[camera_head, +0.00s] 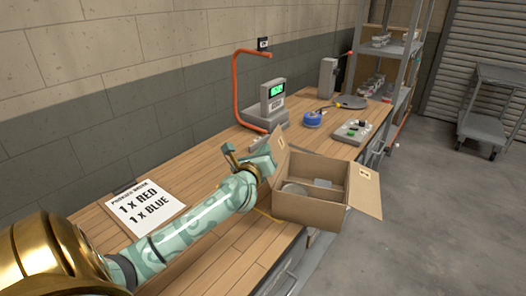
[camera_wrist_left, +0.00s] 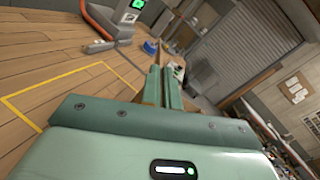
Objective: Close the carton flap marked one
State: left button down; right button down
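An open carton (camera_head: 312,209) stands near the table's front edge. Its left flap (camera_head: 281,150) stands up with a small label, and its right flap (camera_head: 366,191) sticks outward with another label. I cannot read either number. My right gripper is not in view.
An order sheet (camera_head: 145,207) lies on the wooden table left of the carton. Behind are an orange-framed stand (camera_head: 236,88), a scale with a green display (camera_head: 272,97), a blue spool (camera_head: 312,119) and a button panel (camera_head: 352,132). Floor lies open to the right.

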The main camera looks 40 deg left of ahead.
aim_at(274, 149)
pick_arm(q)
jog(key=shift+w+d+r+m+p, duration=0.1)
jog(key=shift+d+r+m+p, duration=0.35)
jog(key=shift+p, duration=0.3)
jog(key=m+p, duration=0.1)
jog(key=d+p, duration=0.1)
jog(key=w+d+m+p, duration=0.1)
jog(key=shift+r+m, duration=0.25)
jog(key=shift+m, duration=0.1)
jog(key=shift+w+d+f+m+p, duration=0.15)
jog(key=shift+w+d+m+p, duration=0.2)
jog(key=shift+d+m+p, duration=0.45)
jog(key=shift+w+d+f+m+p, duration=0.1)
jog(key=shift+w+d+m+p, duration=0.3)
jog(key=shift+m+p, duration=0.45)
jog(key=shift+s, duration=0.1)
jog(key=c, duration=1.6)
grip_release()
jog(key=shift+c, duration=0.2)
